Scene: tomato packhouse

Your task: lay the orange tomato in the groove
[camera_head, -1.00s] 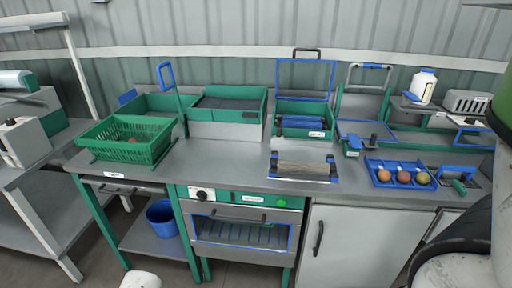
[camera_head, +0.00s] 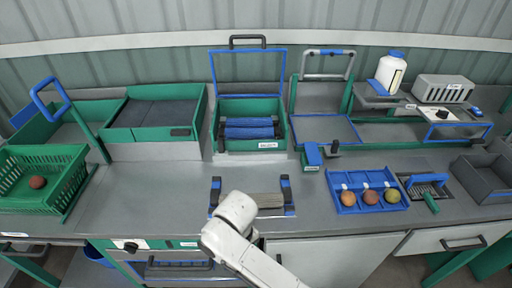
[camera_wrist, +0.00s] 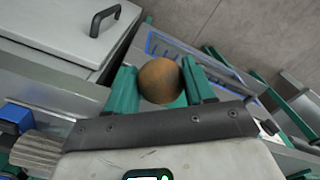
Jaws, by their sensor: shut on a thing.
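In the wrist view an orange-brown tomato (camera_wrist: 160,82) sits between the two green fingers of my gripper (camera_wrist: 160,72), which is shut on it. In the head view only my white arm (camera_head: 236,226) shows, in front of the worktop; it hides the fingers and the held tomato. A brush-like grey roller (camera_head: 262,200) between blue-black posts lies just behind my arm. A green box with blue rollers (camera_head: 249,130) and a gap between them stands farther back, lid raised. I cannot tell for certain which gap is the groove.
A blue tray (camera_head: 349,211) at right holds an orange, a reddish and a yellow-green tomato. A green basket (camera_head: 65,185) with a red tomato is at far left. A cabinet handle (camera_wrist: 103,20) shows in the wrist view. The worktop (camera_head: 145,190) left of the grey roller is clear.

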